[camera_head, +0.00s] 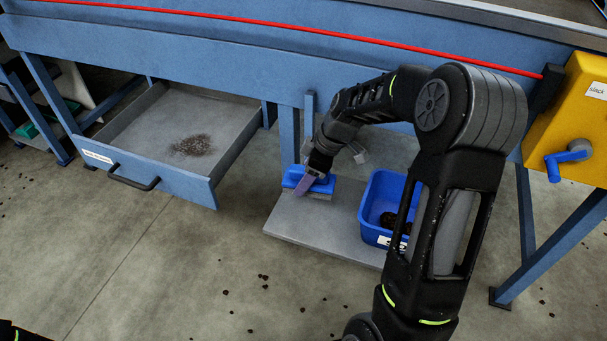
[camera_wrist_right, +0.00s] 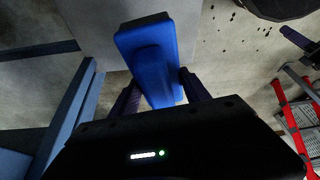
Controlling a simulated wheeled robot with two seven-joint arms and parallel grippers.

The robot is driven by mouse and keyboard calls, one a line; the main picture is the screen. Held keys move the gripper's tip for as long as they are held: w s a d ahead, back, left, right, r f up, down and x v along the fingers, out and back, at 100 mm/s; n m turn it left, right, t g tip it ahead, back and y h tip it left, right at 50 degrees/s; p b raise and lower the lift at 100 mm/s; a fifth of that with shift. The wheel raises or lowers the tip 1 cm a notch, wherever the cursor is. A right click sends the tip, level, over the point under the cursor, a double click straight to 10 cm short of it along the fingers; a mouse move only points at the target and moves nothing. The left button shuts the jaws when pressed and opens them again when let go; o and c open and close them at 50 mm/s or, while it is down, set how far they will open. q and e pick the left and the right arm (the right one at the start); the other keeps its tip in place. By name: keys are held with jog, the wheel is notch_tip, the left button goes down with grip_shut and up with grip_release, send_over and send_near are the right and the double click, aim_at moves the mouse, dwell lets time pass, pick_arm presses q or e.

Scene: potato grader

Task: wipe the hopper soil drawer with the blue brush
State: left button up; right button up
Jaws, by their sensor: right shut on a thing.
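The hopper soil drawer (camera_head: 183,195) is pulled out below the blue machine at the left in the head view. A patch of dark soil (camera_head: 192,146) lies on its grey floor. The blue brush (camera_head: 291,178) is at the left part of a low grey platform, right of the drawer. My right gripper (camera_head: 311,182) is shut on the brush; the fingers also show on both sides of the brush (camera_wrist_right: 155,60) in the right wrist view. Whether the bristles touch the platform, I cannot tell. My left gripper is not in view.
The grey platform (camera_head: 285,222) also holds a blue bin (camera_head: 373,192) with dark lumps inside. Blue machine legs (camera_head: 289,140) stand between drawer and platform. A yellow box with a blue crank (camera_head: 568,158) is at the right. The floor in front is open, with scattered dirt.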

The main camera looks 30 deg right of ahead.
pick_arm(q)
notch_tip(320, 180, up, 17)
jog(key=p, duration=1.6)
jog(key=shift+p, duration=0.3)
pick_arm(e)
jog(key=w+a+r+m+h, duration=0.1)
jog(key=a+r+m, duration=0.3)
jog(key=a+r, duration=0.4)
jog(key=w+a+r+m+t+h, duration=0.1)
jog(key=a+r+m, duration=0.3)
jog(key=r, duration=1.4)
jog(key=w+a+h, duration=0.1)
jog(key=a, duration=0.3)
jog(key=shift+w+a+m, duration=0.15)
jog(key=shift+w+m, duration=0.2)
jog(key=shift+m, duration=0.05)
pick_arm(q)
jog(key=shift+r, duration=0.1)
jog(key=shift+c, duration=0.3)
